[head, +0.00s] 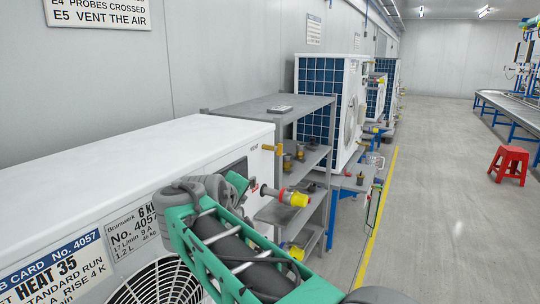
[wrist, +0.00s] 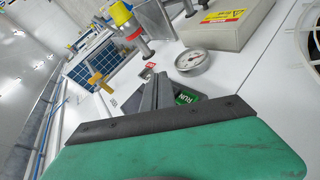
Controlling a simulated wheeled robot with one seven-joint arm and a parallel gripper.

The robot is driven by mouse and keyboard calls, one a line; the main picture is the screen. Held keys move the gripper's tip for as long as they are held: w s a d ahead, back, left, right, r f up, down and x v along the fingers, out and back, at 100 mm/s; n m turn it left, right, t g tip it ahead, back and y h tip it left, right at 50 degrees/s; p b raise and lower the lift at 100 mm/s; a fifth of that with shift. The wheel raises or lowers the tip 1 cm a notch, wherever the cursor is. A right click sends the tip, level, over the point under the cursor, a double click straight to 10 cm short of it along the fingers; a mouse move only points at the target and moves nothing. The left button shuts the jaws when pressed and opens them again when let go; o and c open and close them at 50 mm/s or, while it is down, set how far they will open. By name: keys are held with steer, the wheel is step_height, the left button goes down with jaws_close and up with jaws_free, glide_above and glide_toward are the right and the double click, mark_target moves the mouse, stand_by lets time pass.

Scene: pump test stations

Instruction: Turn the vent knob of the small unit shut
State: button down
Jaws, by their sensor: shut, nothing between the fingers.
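A white unit (head: 150,150) fills the left foreground of the head view, with plates reading "No. 4057" and "HEAT 35". A brass, cross-shaped knob (head: 272,148) sticks out at its far end. A brass knob also shows in the wrist view (wrist: 97,81), left of my fingers and apart from them.
A grey shelf rack (head: 285,112) stands beyond the unit, with more white units behind. A red stool (head: 509,162) stands on the right; the aisle floor (head: 430,220) is clear.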

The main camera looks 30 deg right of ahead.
step_height(320, 180, up, 4)
steer(key=w+d+h, duration=0.2)
steer(key=n+h, duration=0.2)
steer(key=h, duration=0.2)
glide_toward(280, 146)
steer(key=shift+g, duration=0.3)
steer(key=x, duration=0.6)
steer(key=shift+w+d+p, duration=0.25)
steer(key=shift+w+p, duration=0.05)
steer(key=shift+w, duration=0.05)
steer(key=shift+r+p, duration=0.1)
steer(key=shift+p, duration=0.2)
